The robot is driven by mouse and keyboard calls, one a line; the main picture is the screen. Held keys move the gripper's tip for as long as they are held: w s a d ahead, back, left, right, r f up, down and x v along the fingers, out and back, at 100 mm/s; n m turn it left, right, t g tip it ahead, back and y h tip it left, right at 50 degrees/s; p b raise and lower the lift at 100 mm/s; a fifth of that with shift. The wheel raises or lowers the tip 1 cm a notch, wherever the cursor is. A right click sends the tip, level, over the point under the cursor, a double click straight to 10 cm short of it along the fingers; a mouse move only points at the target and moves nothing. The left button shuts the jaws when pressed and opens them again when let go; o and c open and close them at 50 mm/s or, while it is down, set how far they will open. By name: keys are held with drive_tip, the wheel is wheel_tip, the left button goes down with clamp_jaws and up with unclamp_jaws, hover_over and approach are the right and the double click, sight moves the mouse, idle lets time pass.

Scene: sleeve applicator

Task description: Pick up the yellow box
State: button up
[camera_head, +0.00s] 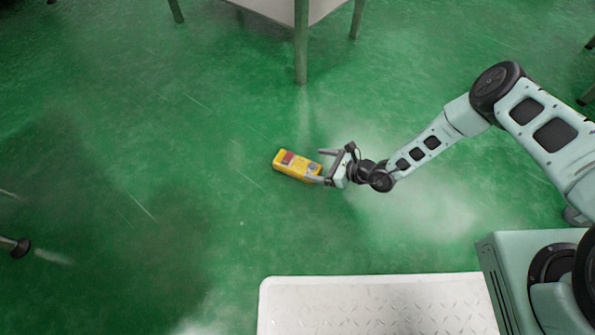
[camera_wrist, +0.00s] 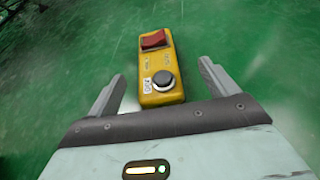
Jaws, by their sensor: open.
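The yellow box (camera_head: 290,163) lies on the green floor, left of the middle of the head view. It has a red switch at its far end and a dark round knob at its near end. My gripper (camera_head: 322,166) is at the right end of the box, with its jaws open. In the wrist view the yellow box (camera_wrist: 161,75) stretches away from my gripper (camera_wrist: 160,82). Its near end lies between the two grey fingers, with gaps at both sides. The wrist view does not show whether the fingers are level with it.
The green floor (camera_head: 150,200) around the box is clear. A table leg (camera_head: 301,45) stands behind it, under a pale table at the top. A white textured plate (camera_head: 380,305) is at the bottom of the head view. A dark-tipped foot (camera_head: 20,248) shows at the left edge.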

sight(295, 163)
drive_tip(key=shift+b+x, duration=0.3)
drive_tip(key=shift+x, duration=0.6)
drive_tip(key=a+f+b, duration=0.1)
drive_tip(key=b, duration=0.1)
drive_tip(key=a+f+b, duration=0.1)
drive_tip(key=a+b, duration=0.1)
drive_tip(key=shift+w+a+f, duration=0.25)
drive_tip(key=shift+w, duration=0.15)
drive_tip(key=shift+w+a, duration=0.2)
drive_tip(key=shift+a, duration=0.2)
drive_tip(key=shift+r, duration=0.1)
drive_tip(key=shift+c, duration=0.3)
drive_tip(key=c, duration=1.3)
drive_tip(key=shift+r, duration=0.15)
drive_tip(key=shift+c, duration=0.2)
